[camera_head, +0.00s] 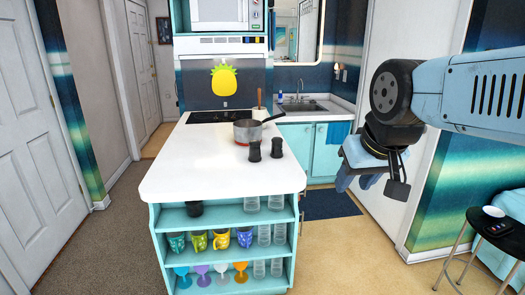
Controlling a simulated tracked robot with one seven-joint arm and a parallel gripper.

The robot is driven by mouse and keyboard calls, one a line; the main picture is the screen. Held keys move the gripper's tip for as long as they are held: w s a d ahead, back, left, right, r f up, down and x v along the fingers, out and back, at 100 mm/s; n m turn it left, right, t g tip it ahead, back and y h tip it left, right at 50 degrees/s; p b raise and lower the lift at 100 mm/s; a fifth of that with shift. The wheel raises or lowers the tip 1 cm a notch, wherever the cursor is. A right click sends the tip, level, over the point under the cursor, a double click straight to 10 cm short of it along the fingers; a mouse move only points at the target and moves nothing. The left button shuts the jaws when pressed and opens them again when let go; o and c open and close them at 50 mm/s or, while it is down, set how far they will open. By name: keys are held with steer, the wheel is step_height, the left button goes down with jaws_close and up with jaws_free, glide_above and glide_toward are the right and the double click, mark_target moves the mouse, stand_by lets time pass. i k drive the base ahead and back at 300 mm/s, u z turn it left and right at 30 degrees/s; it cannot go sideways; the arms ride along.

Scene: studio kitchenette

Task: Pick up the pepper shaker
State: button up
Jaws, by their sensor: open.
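Two small dark shakers stand upright side by side on the white counter top, near its right edge: a left one (254,152) and a right one (277,148). I cannot tell from their looks which is the pepper shaker. My gripper (357,183) hangs from my arm at the right, pointing down, open and empty. In the picture it is right of the shakers and a little lower, apart from them and beyond the counter's right edge.
Open shelves below hold mugs, glasses and goblets. A sink (302,103) is at the back right. A small black table (498,238) stands at lower right. The counter's front is clear.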

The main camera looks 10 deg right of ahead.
mark_target(277, 149)
steer(key=u, duration=0.1)
steer(key=i, duration=1)
steer(key=z, duration=0.1)
